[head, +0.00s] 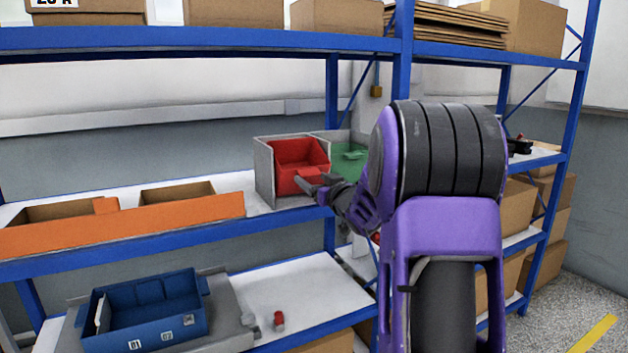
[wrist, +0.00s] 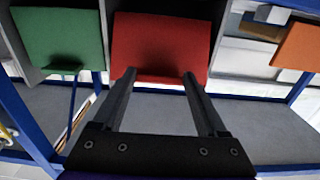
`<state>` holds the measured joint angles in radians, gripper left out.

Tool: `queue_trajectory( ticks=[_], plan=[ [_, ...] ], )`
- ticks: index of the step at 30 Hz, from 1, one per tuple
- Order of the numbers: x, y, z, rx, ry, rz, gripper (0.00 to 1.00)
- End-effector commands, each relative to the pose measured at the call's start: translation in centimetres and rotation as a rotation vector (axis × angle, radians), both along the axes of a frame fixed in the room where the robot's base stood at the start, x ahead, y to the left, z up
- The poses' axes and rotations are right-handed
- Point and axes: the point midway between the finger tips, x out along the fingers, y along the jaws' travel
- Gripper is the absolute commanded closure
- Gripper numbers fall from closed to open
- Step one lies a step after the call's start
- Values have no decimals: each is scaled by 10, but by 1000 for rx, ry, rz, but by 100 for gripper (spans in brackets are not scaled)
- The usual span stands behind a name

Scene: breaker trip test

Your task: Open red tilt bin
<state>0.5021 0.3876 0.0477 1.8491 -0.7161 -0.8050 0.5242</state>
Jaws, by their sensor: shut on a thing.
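The red tilt bin (head: 301,153) sits in a grey housing (head: 264,172) on the middle shelf. In the head view its top looks open and I see into it, with its front leaning out. In the wrist view its red front panel (wrist: 160,45) fills the top middle. My gripper (head: 312,183) is at the front lower part of the bin. In the wrist view the two fingers of my gripper (wrist: 159,76) stand apart at the panel's lower edge, shut on the bin's front. The exact part held is hidden.
A green bin (head: 348,160) is right beside the red one, partly behind my arm. An orange-fronted rack (head: 125,227) with cardboard boxes stands to the left. A blue crate (head: 145,310) and a small red item (head: 279,321) are on the lower shelf. A blue upright (head: 331,95) rises behind.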

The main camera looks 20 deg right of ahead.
Motion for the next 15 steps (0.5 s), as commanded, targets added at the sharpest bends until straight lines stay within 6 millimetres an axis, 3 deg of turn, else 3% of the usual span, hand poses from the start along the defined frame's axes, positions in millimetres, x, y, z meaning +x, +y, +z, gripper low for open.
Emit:
queue_trajectory(
  ticks=[1, 8, 9, 12, 15],
  plan=[
    [0, 1, -13, 4, 26, -1, 100],
    [0, 1, -13, 4, 26, 0, 100],
    [0, 1, -13, 4, 25, 0, 20],
    [0, 1, -11, 3, 21, 1, 2],
    [0, 1, -9, 3, 17, 0, 0]
  ],
)
